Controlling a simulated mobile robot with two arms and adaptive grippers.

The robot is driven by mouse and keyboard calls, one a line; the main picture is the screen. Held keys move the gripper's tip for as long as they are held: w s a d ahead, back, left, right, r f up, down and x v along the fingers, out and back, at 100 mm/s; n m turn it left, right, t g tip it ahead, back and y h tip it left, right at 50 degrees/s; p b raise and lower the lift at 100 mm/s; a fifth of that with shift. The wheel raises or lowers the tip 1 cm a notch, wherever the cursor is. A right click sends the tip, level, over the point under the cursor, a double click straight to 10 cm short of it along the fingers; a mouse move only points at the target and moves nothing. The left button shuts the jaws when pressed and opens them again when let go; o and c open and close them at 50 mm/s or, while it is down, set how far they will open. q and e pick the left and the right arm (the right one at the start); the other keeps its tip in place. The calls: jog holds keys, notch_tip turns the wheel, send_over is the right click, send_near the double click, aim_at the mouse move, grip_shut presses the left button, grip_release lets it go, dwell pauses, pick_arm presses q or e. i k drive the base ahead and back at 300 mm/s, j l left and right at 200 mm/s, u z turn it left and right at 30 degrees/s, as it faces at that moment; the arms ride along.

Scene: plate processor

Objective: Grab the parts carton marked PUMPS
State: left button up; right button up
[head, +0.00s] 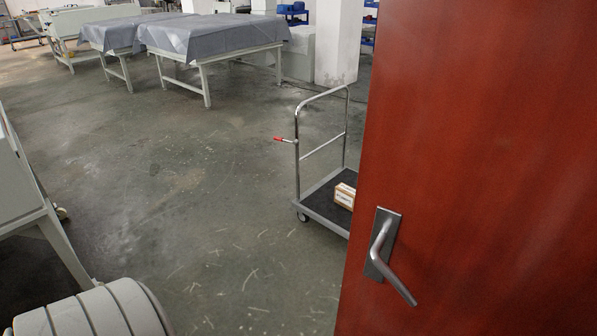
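A small brown carton (344,195) with a white label lies on the dark deck of a platform trolley (321,215). The label's print is too small to read, so I cannot tell whether it says PUMPS. The carton's right side is hidden behind the red door. Neither of my grippers is in view.
A red wooden door (480,150) with a metal lever handle (385,250) fills the right side and hides part of the trolley. Cloth-covered tables (210,38) and a white pillar (340,42) stand at the back. The concrete floor (180,170) between is clear.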

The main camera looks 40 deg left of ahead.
aim_at(345, 195)
jog(key=u, duration=1.05)
jog(key=i+j+u, duration=0.4)
jog(key=j, duration=0.4)
jog(key=i+j+u, duration=0.35)
jog(key=i+j, duration=0.25)
jog(key=i+j+z, duration=0.1)
jog(key=i, duration=0.4)
jog(key=i+j+z, duration=0.1)
jog(key=i, duration=0.4)
jog(key=i+j+z, duration=0.1)
jog(key=i, duration=0.4)
jog(key=i+j+z, duration=0.15)
jog(key=i+j, duration=0.15)
jog(key=i, duration=0.2)
